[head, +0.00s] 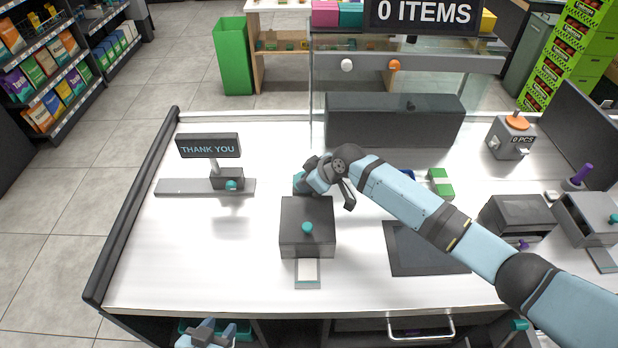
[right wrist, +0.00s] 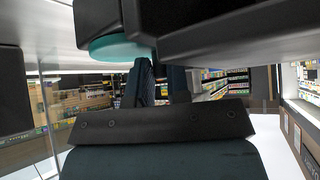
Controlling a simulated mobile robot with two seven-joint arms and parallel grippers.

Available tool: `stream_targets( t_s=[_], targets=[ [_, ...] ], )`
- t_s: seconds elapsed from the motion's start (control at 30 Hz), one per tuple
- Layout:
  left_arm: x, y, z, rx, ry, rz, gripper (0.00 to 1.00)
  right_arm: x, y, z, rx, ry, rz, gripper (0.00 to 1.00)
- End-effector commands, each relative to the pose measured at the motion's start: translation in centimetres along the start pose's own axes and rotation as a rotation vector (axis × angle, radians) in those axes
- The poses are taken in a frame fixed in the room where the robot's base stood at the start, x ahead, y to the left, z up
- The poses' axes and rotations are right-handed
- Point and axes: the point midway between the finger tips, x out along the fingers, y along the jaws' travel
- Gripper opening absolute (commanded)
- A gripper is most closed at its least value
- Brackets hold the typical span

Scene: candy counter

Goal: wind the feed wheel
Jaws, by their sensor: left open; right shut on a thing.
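A dark box (head: 306,244) with a teal knob (head: 306,228) on it stands mid-counter, with a pale slip tray (head: 307,271) at its front. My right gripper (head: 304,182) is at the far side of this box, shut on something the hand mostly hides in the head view. In the right wrist view a teal wheel (right wrist: 122,48), which looks like the feed wheel, sits under a dark body, right by the fingers (right wrist: 157,78). The exact contact is hard to see. My left gripper (head: 208,336) is open and empty at the bottom edge, in front of the counter.
A THANK YOU sign (head: 208,146) stands at left. A dark mat (head: 425,247) lies right of the box, with a green-and-white block (head: 440,182) behind it. The left front counter is clear.

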Motion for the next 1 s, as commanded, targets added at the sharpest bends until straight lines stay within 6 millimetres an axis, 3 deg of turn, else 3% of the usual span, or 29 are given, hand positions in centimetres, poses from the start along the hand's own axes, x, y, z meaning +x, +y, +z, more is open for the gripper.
stream_targets(
  t_s=[0.03, 0.23, 0.93, 0.97, 1.0],
  targets=[
    [0.1, 0.0, 0.0, 0.0, 0.002, 0.0, 0.43, 0.5, -0.3, 1.0, 0.005, -0.017, -0.008, 0.09],
    [-0.3, 0.0, -0.5, 0.0, 0.001, 0.0, 0.43, -0.1, -0.2, 1.6, 0.005, -0.019, -0.008, 0.09],
    [-0.2, 0.0, -0.9, 0.0, 0.011, 0.0, 0.43, -0.5, 0.6, 2.2, 0.008, -0.02, -0.002, 0.09],
    [-0.2, 0.0, -0.9, 0.0, 0.01, 0.0, 0.43, -0.5, 0.6, 2.2, 0.008, -0.02, -0.002, 0.24],
    [-0.2, 0.0, -0.9, 0.0, 0.01, 0.0, 0.43, -0.5, 0.7, 2.2, 0.008, -0.019, -0.001, 0.31]
  ],
)
